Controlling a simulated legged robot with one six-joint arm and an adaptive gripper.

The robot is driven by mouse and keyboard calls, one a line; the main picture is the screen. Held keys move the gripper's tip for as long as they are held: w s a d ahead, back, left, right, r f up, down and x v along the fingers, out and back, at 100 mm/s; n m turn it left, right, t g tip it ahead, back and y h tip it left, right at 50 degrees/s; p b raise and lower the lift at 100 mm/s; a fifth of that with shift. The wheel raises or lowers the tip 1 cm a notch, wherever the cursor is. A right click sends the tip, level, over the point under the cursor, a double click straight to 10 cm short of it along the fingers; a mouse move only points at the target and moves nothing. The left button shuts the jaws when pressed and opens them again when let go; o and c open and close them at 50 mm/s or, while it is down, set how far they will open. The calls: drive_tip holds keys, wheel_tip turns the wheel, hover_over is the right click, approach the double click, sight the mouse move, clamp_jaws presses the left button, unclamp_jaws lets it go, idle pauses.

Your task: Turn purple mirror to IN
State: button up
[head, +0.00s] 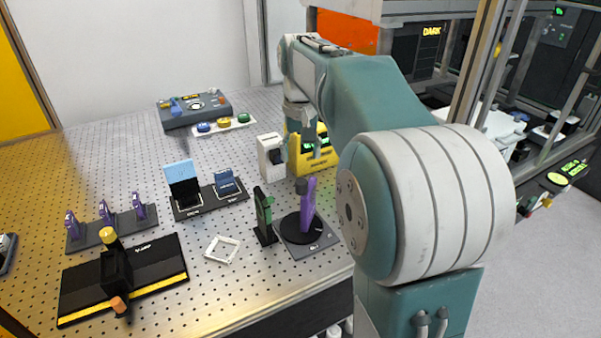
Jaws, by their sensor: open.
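The purple mirror (308,204) stands upright on a round dark turntable with a grey square base plate (322,243) near the table's right front edge. The label on the plate is too small to read, so I cannot tell its IN mark or the mirror's setting. My gripper (301,153) hangs above and a little behind the mirror in the picture, pointing down. It is open and empty, and looks apart from the mirror. My own arm covers the area to the right of the mirror.
A dark green post (264,216) stands close left of the mirror. A white switch box (271,157) and a yellow instrument (322,158) stand behind it. A white square frame (222,249) lies to the left. Blue parts on a black holder (210,200) stand further left.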

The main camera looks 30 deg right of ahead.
drive_tip(key=shift+r, duration=2)
drive_tip(key=s+a+f+n+t, duration=0.1)
drive_tip(key=s+a+f, duration=0.4)
drive_tip(key=s, duration=0.5)
drive_tip(key=s+a+f+n+t, duration=0.2)
drive_tip(key=s+a+f+t, duration=0.2)
drive_tip(key=s+a, duration=0.3)
drive_tip(key=s+f, duration=0.1)
drive_tip(key=s, duration=0.3)
drive_tip(key=shift+f+t, duration=0.2)
drive_tip(key=shift+t, duration=0.1)
drive_tip(key=shift+w, duration=0.1)
drive_tip(key=shift+c, duration=1.2)
